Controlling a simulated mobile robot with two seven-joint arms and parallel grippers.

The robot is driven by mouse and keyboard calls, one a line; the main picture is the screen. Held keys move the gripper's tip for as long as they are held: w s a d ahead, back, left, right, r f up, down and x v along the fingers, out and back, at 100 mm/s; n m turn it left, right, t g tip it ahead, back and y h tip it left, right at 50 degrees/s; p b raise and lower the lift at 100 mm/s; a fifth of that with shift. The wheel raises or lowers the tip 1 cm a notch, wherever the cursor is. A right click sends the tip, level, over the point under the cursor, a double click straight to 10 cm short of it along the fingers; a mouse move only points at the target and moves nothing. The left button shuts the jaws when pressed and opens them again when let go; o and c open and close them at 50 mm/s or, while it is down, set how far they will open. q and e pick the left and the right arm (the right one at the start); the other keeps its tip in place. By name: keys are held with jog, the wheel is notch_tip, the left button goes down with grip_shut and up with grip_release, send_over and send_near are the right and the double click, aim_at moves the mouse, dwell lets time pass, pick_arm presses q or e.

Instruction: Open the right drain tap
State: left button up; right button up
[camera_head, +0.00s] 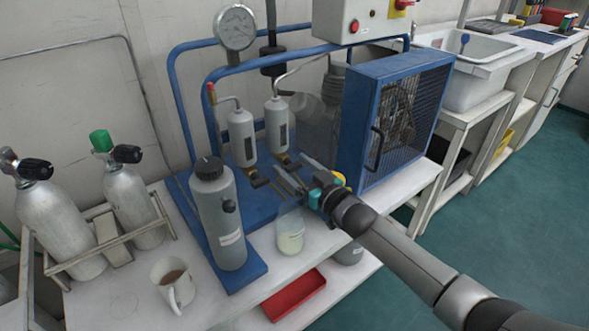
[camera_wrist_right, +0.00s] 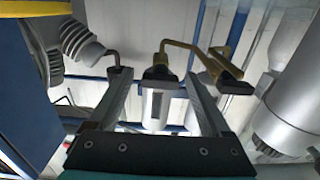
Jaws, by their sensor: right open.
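Two grey separator cylinders stand on the blue panel, each with a brass drain tap with a dark handle at its foot. The right drain tap (camera_head: 287,161) is below the right cylinder (camera_head: 277,124); the left tap (camera_head: 259,181) is nearer the large canister. My right gripper (camera_head: 288,174) is open just in front of the right tap. In the right wrist view, which appears upside down, the right tap (camera_wrist_right: 161,73) shows between the finger ends of my right gripper (camera_wrist_right: 155,77), with no clear contact. The left tap (camera_wrist_right: 226,78) is outside the fingers. My left gripper is not in view.
A jar of pale liquid (camera_head: 290,236) is below my gripper. The grey canister (camera_head: 218,215) stands to the left, the blue caged compressor (camera_head: 394,118) to the right. A mug (camera_head: 172,283), a red tray (camera_head: 293,294) and gas cylinders (camera_head: 55,217) are nearer the front.

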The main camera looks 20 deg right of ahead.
jog(key=shift+c, duration=0.3)
grip_shut()
dwell(0.4)
